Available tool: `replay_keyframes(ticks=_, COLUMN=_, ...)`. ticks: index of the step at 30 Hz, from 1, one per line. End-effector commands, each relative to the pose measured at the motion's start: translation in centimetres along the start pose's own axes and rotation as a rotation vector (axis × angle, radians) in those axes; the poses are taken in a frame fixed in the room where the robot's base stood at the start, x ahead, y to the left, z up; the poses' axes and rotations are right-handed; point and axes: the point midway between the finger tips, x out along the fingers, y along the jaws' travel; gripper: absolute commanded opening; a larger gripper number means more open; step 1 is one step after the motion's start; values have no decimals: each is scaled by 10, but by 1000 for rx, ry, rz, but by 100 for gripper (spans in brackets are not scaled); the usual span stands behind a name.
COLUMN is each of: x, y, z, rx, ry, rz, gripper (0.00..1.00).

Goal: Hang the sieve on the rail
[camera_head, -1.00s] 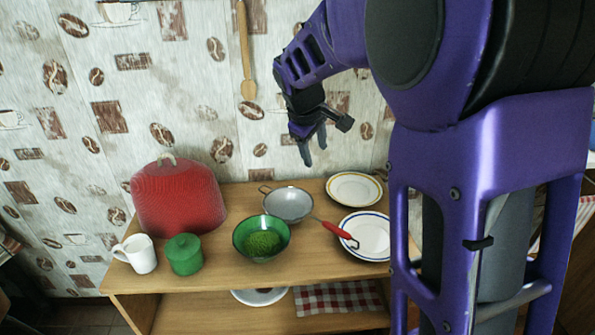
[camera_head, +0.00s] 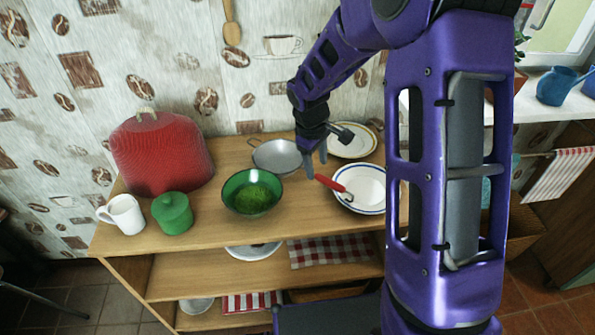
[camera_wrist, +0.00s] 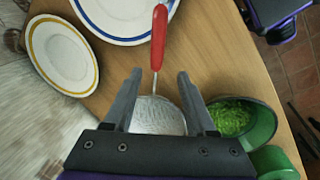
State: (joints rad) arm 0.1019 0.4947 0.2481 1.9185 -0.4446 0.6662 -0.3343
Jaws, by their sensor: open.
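The sieve (camera_head: 277,157) has a grey mesh bowl and a red handle (camera_head: 331,184). It lies on the wooden shelf top, its handle pointing right toward the blue-rimmed plate. My gripper (camera_head: 328,150) is open and empty above it, pointing down. In the wrist view the sieve's mesh (camera_wrist: 156,116) shows between the fingers of my gripper (camera_wrist: 160,74); its thin shaft runs between the fingertips, with the red handle beyond. A bar (camera_head: 537,154) with a checked towel is at the right; I cannot tell whether it is the rail.
A green bowl (camera_head: 252,203) with green contents stands close to the sieve. A blue-rimmed plate (camera_head: 372,201) and a yellow-rimmed plate (camera_head: 360,148) lie to the right. A green pot (camera_head: 172,222), a white mug (camera_head: 125,217) and a red cover (camera_head: 160,152) stand left.

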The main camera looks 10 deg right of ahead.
Motion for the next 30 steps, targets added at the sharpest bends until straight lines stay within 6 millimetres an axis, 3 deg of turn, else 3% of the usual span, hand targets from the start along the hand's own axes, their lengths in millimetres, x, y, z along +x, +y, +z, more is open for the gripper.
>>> replay_keyframes(ticks=3, x=14, y=0, z=0, rx=0, ry=0, rz=-1, gripper=56)
replay_keyframes(ticks=11, x=30, y=2, z=1, rx=1, ry=0, rz=0, gripper=56)
replay_keyframes(ticks=18, x=65, y=4, z=4, rx=-1, ry=-1, rz=-2, gripper=56)
replay_keyframes(ticks=26, x=70, y=6, z=3, rx=0, ry=2, rz=1, gripper=56)
replay_keyframes(ticks=30, x=70, y=6, z=3, rx=0, ry=1, rz=1, gripper=35)
